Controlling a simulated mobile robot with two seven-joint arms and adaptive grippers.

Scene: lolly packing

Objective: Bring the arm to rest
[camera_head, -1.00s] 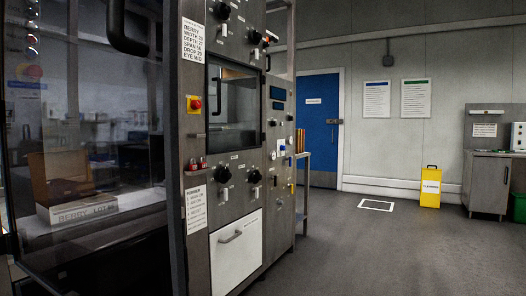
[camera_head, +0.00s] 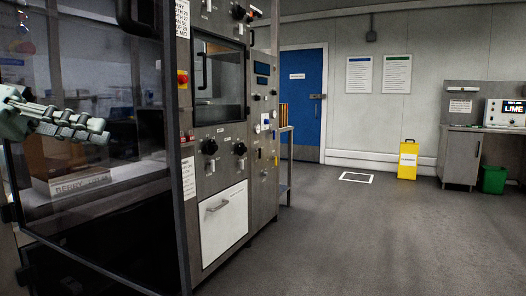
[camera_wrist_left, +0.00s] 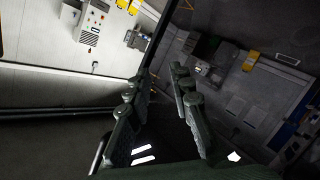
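My left gripper (camera_head: 98,130) comes in from the left edge of the head view, in front of the dark glass panel of the machine. In the left wrist view its two fingers (camera_wrist_left: 159,78) stand apart with a clear gap and nothing between them. Whether it touches the glass cannot be told. My right gripper is in neither view.
The steel machine (camera_head: 222,150) with knobs and a white drawer (camera_head: 223,222) fills the left. The middle floor is clear.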

